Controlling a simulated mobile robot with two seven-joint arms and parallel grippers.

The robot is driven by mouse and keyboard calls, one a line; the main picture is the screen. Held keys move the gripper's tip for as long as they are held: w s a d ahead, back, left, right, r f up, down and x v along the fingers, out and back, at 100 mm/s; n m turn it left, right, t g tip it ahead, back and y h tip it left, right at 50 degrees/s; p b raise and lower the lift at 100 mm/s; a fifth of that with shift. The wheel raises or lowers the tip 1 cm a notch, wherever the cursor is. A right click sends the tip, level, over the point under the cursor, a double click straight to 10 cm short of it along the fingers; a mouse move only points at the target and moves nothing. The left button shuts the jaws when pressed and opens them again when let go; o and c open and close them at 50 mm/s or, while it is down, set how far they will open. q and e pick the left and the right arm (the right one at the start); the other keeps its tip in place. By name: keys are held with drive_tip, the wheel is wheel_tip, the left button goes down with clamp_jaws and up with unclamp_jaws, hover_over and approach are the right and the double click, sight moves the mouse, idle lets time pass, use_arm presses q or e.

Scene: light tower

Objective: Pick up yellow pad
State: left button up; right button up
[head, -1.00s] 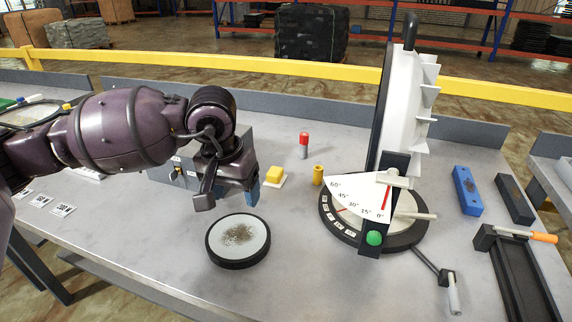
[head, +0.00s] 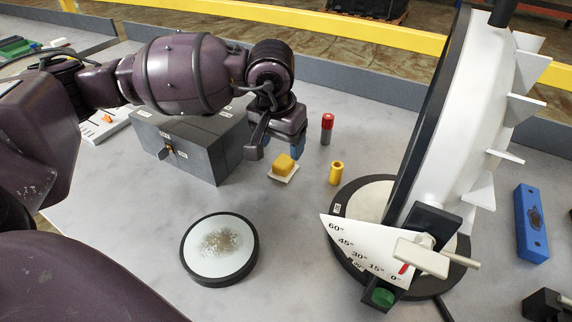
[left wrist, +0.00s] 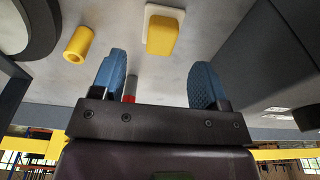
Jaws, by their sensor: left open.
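The yellow pad (head: 284,164) is a small block on a white square base (head: 284,175) that lies on the grey table. It also shows in the left wrist view (left wrist: 161,38), ahead of the fingers and roughly between their lines. My left gripper (head: 275,147) is open and empty, just behind and above the pad in the head view. Its two blue fingertips show apart in the left wrist view (left wrist: 158,82). The pad is not between the fingers and nothing touches it. My right gripper is not in view.
A yellow cylinder (head: 336,173) and a red-topped grey cylinder (head: 326,130) stand right of the pad. A grey box (head: 205,145) is at its left. A round dish (head: 219,250) lies in front. The large tilting device (head: 440,130) stands at right.

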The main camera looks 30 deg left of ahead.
sight(284, 160)
use_arm(q)
drive_tip(key=shift+w+f, duration=0.2)
drive_tip(key=shift+f, duration=0.9)
drive_tip(key=f, duration=0.2)
drive_tip(key=w+f+b, duration=0.1)
drive_tip(key=f, duration=0.1)
drive_tip(key=shift+w+a+f, duration=0.1)
drive_tip(key=shift+a+f, duration=0.05)
drive_tip(key=c, duration=1)
drive_tip(key=shift+r+p, duration=1.35)
drive_tip(key=shift+r, duration=8.75)
